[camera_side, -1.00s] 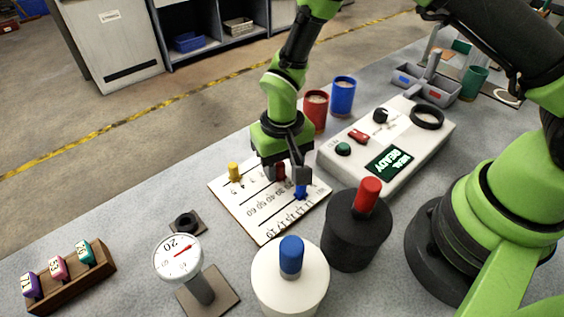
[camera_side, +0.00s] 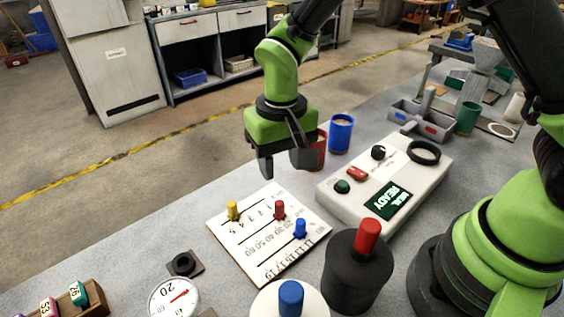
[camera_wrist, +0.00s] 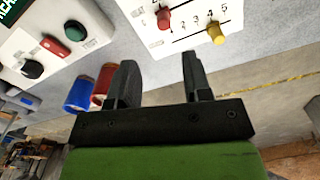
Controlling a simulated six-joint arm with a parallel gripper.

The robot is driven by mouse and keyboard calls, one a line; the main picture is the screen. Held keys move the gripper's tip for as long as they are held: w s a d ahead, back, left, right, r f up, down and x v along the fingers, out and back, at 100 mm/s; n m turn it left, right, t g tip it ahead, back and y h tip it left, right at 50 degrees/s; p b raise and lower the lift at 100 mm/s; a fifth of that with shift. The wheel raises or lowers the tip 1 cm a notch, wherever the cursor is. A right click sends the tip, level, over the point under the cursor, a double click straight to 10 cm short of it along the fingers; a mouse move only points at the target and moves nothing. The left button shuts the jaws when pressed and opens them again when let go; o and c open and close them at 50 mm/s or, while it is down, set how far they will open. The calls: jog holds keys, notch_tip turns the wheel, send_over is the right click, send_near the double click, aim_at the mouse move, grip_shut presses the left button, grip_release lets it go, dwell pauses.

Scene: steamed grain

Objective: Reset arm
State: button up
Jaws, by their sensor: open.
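My gripper (camera_side: 282,162) is open and empty. It hangs in the air above the far edge of the white peg board (camera_side: 262,262), clear of the pegs. In the wrist view my gripper (camera_wrist: 157,78) shows its two dark fingers spread apart with nothing between them. The board carries a yellow peg (camera_side: 233,210), a red peg (camera_side: 280,209) and a blue peg (camera_side: 300,228), all upright along printed number scales. The wrist view also shows the yellow peg (camera_wrist: 215,33) and the red peg (camera_wrist: 163,19).
Red (camera_side: 318,150) and blue (camera_side: 341,133) cups stand right of my gripper, the red one partly hidden. A white machine (camera_side: 340,205) reading READY lies right of the board.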

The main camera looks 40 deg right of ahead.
jog(key=s+d+r+m+t+y, duration=0.1)
jog(key=s+d+r+t, duration=0.2)
jog(key=r, duration=0.6)
jog(key=s+d+r+t+y, duration=0.1)
jog(key=s+d+r, duration=0.3)
jog(key=s+r, duration=0.3)
jog(key=s+d+r+t, duration=0.1)
jog(key=s+r+t, duration=0.2)
jog(key=s, duration=0.3)
jog(key=shift+s+d, duration=0.15)
jog(key=shift+s, duration=0.1)
